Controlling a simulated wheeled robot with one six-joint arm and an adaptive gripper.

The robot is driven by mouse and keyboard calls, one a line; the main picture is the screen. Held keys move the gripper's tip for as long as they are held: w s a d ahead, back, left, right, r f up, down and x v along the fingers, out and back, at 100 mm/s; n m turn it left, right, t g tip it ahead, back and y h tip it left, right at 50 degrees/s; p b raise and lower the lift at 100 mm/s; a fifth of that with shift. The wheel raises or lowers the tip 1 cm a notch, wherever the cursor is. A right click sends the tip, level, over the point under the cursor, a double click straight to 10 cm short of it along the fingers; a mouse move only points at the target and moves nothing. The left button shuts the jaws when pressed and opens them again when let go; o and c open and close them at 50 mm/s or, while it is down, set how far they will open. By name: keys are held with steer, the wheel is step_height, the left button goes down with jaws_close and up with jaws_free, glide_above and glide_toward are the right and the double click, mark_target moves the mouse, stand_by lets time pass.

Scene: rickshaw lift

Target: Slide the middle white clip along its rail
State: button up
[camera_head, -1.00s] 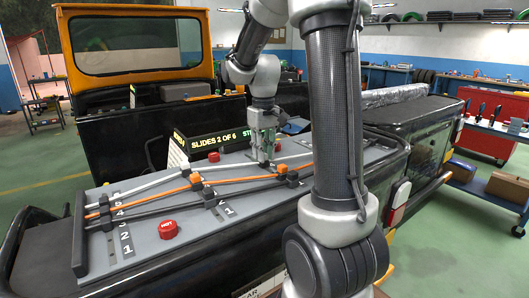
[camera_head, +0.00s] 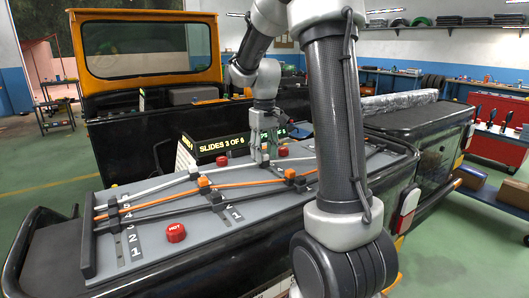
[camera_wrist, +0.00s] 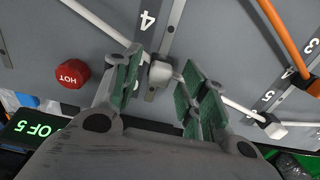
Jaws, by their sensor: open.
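The middle white clip (camera_wrist: 161,73) sits on the white rail (camera_wrist: 230,105) beside a dark strip marked 4, in the wrist view. My gripper (camera_wrist: 158,82) is open, with one green-padded finger on each side of this clip; narrow gaps show between fingers and clip. In the head view, my gripper (camera_head: 263,158) points down over the back of the grey panel, and its fingers hide the clip there. The white rail (camera_head: 145,187) runs on to the left. Another white clip (camera_wrist: 274,128) is on the rail farther right in the wrist view.
Red HOT knobs stand on the panel, one at front (camera_head: 176,232), one behind the rail (camera_head: 221,160) and one near my gripper (camera_wrist: 72,73). An orange rail (camera_head: 150,201) with an orange clip (camera_head: 204,182) and black rails lie in front. A sign (camera_head: 215,145) stands behind.

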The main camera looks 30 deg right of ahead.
mark_target(267, 169)
step_height(267, 169, up, 12)
stand_by(0.4)
stand_by(0.3)
steer(key=s+a+f+t, duration=0.2)
steer(key=s+a, duration=0.1)
steer(key=s, duration=0.8)
steer(key=s+a+f+t, duration=0.2)
steer(key=s+a, duration=0.2)
steer(key=s, duration=0.8)
steer(key=shift+s+f, duration=0.15)
steer(key=shift+f, duration=0.2)
